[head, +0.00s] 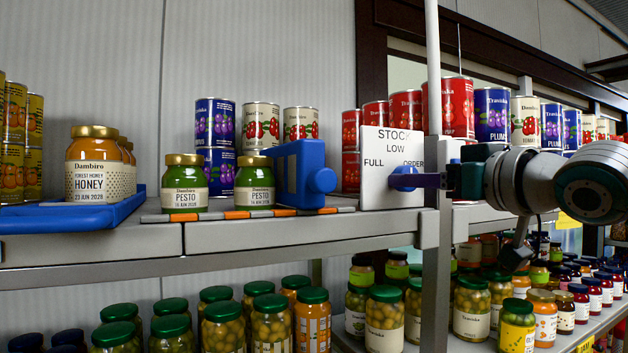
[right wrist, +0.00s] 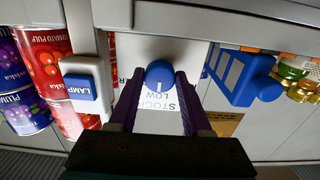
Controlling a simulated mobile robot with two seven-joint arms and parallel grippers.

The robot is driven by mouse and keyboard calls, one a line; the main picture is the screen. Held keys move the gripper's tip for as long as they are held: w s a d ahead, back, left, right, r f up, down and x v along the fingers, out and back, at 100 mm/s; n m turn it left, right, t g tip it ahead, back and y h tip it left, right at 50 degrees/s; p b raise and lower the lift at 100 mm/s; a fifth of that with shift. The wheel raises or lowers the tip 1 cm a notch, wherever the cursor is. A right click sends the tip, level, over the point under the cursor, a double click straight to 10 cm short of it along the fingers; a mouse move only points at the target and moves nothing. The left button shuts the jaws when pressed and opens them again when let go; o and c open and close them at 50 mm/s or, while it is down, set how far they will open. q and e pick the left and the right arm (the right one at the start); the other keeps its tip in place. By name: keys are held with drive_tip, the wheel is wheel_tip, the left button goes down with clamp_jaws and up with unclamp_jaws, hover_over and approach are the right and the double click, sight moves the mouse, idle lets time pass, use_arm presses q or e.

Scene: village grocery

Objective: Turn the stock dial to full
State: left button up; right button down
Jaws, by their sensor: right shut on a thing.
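The stock dial is a white plate (head: 378,198) at the shelf edge, printed STOCK, LOW, FULL and ORDER, with a blue knob (head: 405,177) sticking out. FULL is printed on the left, LOW at the top and ORDER on the right. My right gripper (head: 425,180) reaches the knob from the right. In the right wrist view the round knob (right wrist: 160,75) sits between my two purple fingers, which are shut on it. A short white mark on the knob lies towards the printed STOCK and LOW. My left gripper is not in view.
A blue device with a round knob (head: 321,180) stands left of the dial. A lamp switch (right wrist: 80,87) is beside the dial in the right wrist view. Pesto jars (head: 254,183), honey (head: 88,165) and cans (head: 405,110) fill the shelf; a post (head: 435,270) stands beside the plate.

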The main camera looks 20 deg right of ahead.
drive_tip(key=shift+d+r+n, duration=0.1)
drive_tip(key=shift+n, duration=6)
drive_tip(key=shift+c, duration=1.7)
unclamp_jaws()
drive_tip(key=shift+s, duration=0.1)
